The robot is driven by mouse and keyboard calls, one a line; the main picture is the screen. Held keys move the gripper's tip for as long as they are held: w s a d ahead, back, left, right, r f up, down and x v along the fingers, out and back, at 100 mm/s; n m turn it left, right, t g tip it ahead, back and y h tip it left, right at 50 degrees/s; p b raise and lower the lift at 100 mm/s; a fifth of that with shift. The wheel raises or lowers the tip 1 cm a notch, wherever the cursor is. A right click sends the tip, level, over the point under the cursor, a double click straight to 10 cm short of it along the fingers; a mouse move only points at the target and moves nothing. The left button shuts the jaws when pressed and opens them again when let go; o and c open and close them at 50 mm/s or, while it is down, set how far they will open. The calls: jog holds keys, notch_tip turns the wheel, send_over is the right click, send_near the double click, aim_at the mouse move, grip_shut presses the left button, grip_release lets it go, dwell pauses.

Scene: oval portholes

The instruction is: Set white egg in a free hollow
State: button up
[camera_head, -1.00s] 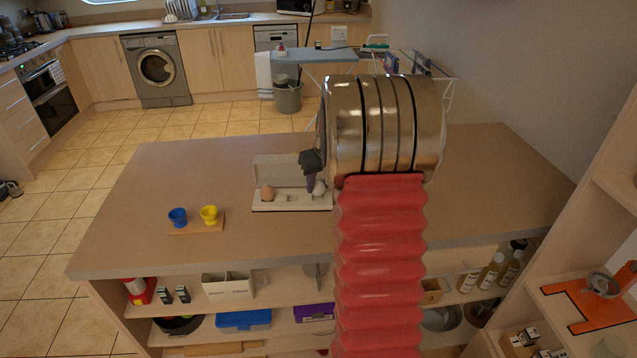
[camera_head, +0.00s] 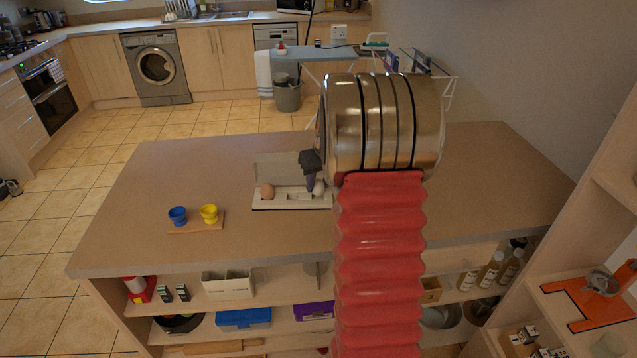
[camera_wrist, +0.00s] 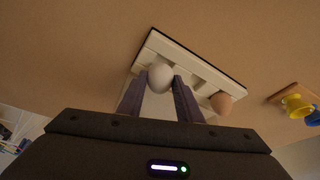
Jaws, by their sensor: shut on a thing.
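The white egg (camera_wrist: 160,77) is between my gripper's (camera_wrist: 160,82) two fingertips in the wrist view, and the gripper is shut on it. In the head view the white egg (camera_head: 319,187) shows beside my gripper (camera_head: 312,186), at the right end of the open egg box (camera_head: 292,205). A brown egg (camera_head: 267,191) sits in the box's left part; it also shows in the wrist view (camera_wrist: 222,102). Hollows show between the two eggs. I cannot tell whether the white egg touches the box, and my arm hides the area to its right.
A blue egg cup (camera_head: 177,216) and a yellow egg cup (camera_head: 209,214) stand on a small wooden board (camera_head: 196,227) to the left of the box. The counter (camera_head: 150,190) around them is clear. The box's raised lid (camera_head: 280,168) stands behind the hollows.

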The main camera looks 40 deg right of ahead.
aim_at(319, 182)
jog(key=shift+f, duration=0.65)
dwell(0.8)
jog(key=o, duration=0.8)
jog(key=shift+c, duration=0.2)
jog(key=shift+o, duration=0.3)
jog(key=o, duration=0.3)
jog(key=shift+r, duration=3.5)
